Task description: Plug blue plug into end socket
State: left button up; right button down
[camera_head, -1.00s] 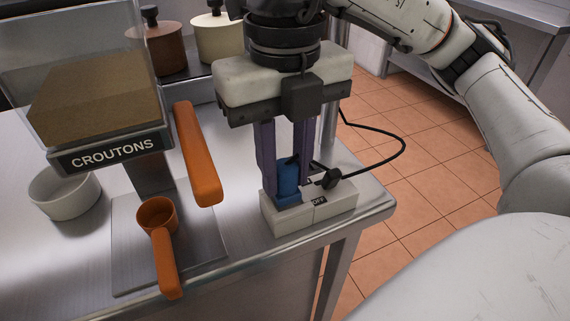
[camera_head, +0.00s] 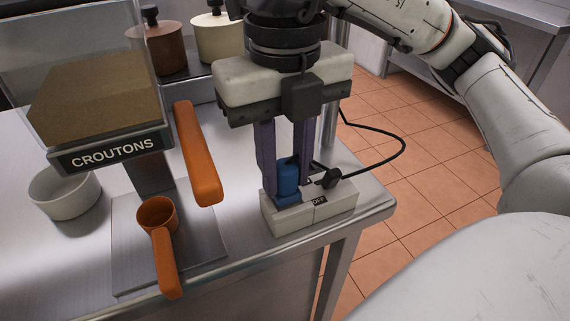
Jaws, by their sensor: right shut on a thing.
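The blue plug (camera_head: 288,180) stands upright at the left end of the pale socket strip (camera_head: 330,207) on the steel counter. Its base meets the top of the strip at the end socket; I cannot tell how deep it sits. My right gripper (camera_head: 283,192) points straight down over the strip, its purple-grey fingers on either side of the blue plug and shut on it. A black plug (camera_head: 328,180) with a black cable sits on the strip just right of the blue one. My left gripper is not in view.
The croutons dispenser (camera_head: 95,95) with its orange handle (camera_head: 197,155) stands left of my gripper. An orange scoop (camera_head: 158,215) and a white bowl (camera_head: 64,193) are further left. Pots (camera_head: 217,38) stand behind. The counter's right edge (camera_head: 380,207) is close to the strip.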

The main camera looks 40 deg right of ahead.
jog(key=shift+f+b, duration=0.3)
jog(key=shift+f, duration=0.1)
jog(key=c, duration=1.4)
grip_release()
jog(key=shift+o, duration=0.2)
jog(key=shift+r, duration=0.2)
notch_tip(320, 180, up, 9)
jog(key=p, duration=0.3)
jog(key=shift+f, duration=0.1)
jog(key=shift+r, duration=0.65)
